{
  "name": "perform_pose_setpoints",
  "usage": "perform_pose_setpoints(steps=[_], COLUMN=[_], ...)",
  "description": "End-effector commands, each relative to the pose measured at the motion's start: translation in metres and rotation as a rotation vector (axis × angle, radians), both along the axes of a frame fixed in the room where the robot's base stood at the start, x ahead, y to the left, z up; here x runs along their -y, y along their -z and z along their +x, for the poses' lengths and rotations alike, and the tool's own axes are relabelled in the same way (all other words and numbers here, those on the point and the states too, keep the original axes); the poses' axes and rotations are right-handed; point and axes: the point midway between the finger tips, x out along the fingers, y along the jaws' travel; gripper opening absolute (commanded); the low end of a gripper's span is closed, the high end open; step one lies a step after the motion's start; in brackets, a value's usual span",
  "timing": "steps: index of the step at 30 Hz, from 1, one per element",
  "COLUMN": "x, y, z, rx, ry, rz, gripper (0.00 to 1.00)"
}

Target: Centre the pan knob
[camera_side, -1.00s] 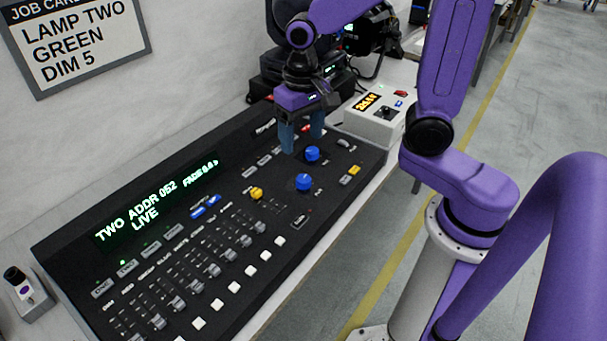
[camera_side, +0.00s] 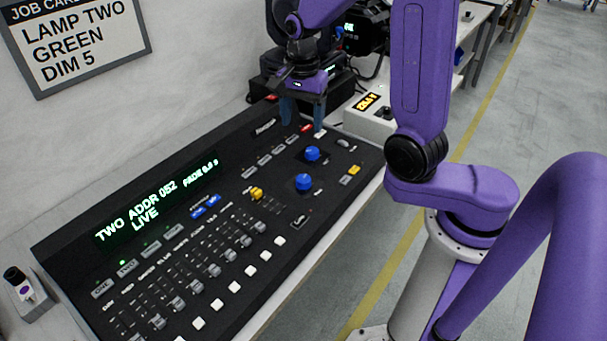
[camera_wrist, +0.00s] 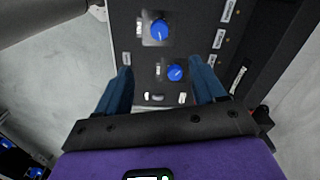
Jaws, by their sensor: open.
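Two blue knobs stand on the black console (camera_side: 110,285): an upper knob (camera_side: 312,153) and a lower knob (camera_side: 303,182). Their labels are too small to read, so I cannot tell which is pan. Both also show in the wrist view, one farther from my gripper (camera_wrist: 159,29) and one nearer it (camera_wrist: 175,72). My gripper (camera_side: 304,116) is open and empty, beyond the knobs near the console's far end. In the wrist view, the nearer knob appears between the fingers of my gripper (camera_wrist: 161,70), which do not touch it.
A lit green display (camera_side: 155,205) reads TWO ADDR 052, LIVE. Sliders (camera_side: 213,271) and white buttons (camera_side: 265,255) fill the console's near part. A yellow knob (camera_side: 257,193) sits midway. A white box with an amber display (camera_side: 369,115) stands beyond the console. A job card (camera_side: 75,40) hangs behind.

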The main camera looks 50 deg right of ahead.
Motion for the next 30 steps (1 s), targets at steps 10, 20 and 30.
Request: perform_pose_setpoints(steps=[10,20,30], x=[0.003,0.003,0.003], y=[0.022,0.077,0.126], z=[-0.002,-0.002,-0.002], rx=[-0.007,-0.007,-0.006], ry=[0.038,0.036,0.036], rz=[0.001,0.001,0.002], gripper=[0.69,0.69,0.69])
